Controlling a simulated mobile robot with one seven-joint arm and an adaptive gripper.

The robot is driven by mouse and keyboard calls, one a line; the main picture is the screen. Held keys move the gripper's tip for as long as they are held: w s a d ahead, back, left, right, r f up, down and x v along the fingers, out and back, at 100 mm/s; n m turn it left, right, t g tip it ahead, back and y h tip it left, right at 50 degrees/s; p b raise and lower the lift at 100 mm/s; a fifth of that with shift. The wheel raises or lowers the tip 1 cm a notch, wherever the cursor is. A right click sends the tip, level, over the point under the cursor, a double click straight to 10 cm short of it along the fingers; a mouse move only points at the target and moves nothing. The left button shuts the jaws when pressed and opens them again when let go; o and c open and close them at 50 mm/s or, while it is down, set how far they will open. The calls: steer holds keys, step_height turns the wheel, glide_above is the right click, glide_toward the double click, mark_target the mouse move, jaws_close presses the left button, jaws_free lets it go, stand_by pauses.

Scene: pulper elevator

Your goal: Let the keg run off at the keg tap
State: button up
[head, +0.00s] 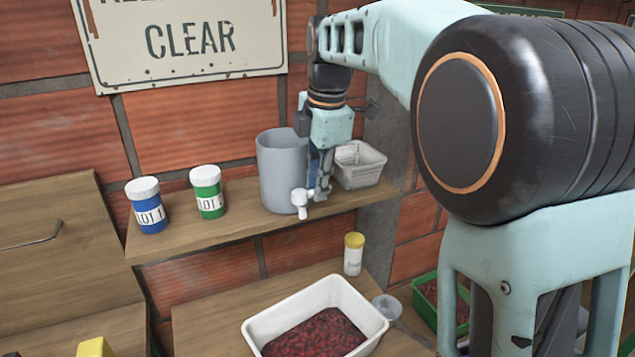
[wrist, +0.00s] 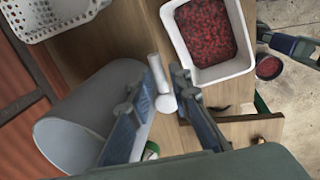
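The keg (head: 281,170) is a grey open-topped cylinder standing on the wooden shelf, and it also shows in the wrist view (wrist: 88,118). Its white keg tap (head: 301,202) sticks out at the front, low on the wall. In the wrist view the tap (wrist: 166,103) shows between my fingers, its spout pointing away over the shelf edge. My gripper (wrist: 164,66) is open, one finger on each side of the tap; whether either touches it I cannot tell. In the head view my gripper (head: 320,188) points down beside the keg, close to the tap.
A white basket (head: 358,165) stands right of the keg. A blue jar (head: 146,205) and a green jar (head: 208,192) stand left. Below are a white tub (head: 262,323) of red cherries, a yellow-lidded jar (head: 353,255) and a green crate (head: 425,293). The brick wall is close behind.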

steer(key=shift+c, duration=0.6)
jaws_close()
steer(key=shift+s+m, duration=0.15)
steer(key=shift+m, duration=0.15)
steer(key=shift+s+r+m+h+p, duration=0.1)
steer(key=shift+s+m+h+p, duration=0.25)
steer(key=shift+m, duration=0.9)
steer(key=shift+s+m+h+p, duration=0.15)
steer(key=shift+s+m+p, duration=0.2)
steer(key=shift+m, duration=0.9)
steer(key=shift+o, duration=0.6)
jaws_free()
